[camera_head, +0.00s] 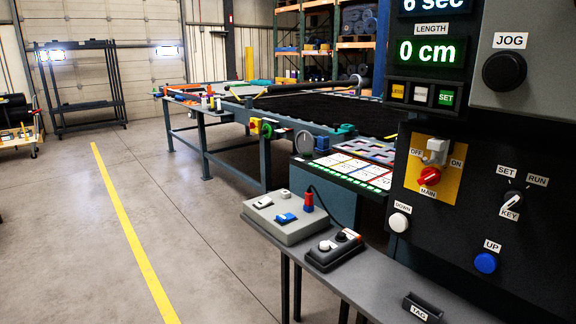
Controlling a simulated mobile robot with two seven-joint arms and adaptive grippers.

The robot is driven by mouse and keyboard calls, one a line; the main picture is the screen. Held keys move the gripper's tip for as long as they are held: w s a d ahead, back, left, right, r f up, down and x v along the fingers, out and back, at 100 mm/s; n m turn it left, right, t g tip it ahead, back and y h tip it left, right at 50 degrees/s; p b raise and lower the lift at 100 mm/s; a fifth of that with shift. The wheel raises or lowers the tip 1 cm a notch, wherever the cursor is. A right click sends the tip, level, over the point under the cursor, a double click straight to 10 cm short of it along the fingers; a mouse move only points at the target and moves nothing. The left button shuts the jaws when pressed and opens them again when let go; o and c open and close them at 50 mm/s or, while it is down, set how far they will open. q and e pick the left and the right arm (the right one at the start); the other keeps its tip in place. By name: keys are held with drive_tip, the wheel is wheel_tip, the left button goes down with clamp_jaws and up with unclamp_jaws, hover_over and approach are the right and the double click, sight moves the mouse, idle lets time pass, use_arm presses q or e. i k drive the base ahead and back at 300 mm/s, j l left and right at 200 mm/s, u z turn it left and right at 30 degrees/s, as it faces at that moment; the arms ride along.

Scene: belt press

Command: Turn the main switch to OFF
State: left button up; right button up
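The main switch is a red knob (429,176) on a yellow plate (447,192) on the dark control panel at the right. An OFF label (416,153) is at its upper left, an ON label (456,163) at its upper right and a MAIN label (428,193) below. A grey bracket-like part (436,151) sits just above the knob. The knob is too small to tell surely which label it points to. Neither of my grippers shows.
A SET/RUN key switch (511,203), white DOWN button (398,222), blue UP button (485,263) and black JOG knob (504,71) surround the switch. A grey shelf (385,287) below holds a grey control box (284,217) and a dark one (333,250). Open floor lies left.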

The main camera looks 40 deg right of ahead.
sight(430, 175)
drive_tip(key=i, duration=1.65)
drive_tip(key=i+j+z, duration=0.1)
drive_tip(key=i+z, duration=0.3)
drive_tip(key=i+j+z, duration=0.3)
drive_tip(key=i+z, duration=0.15)
drive_tip(key=i, duration=0.15)
drive_tip(key=z, duration=1.95)
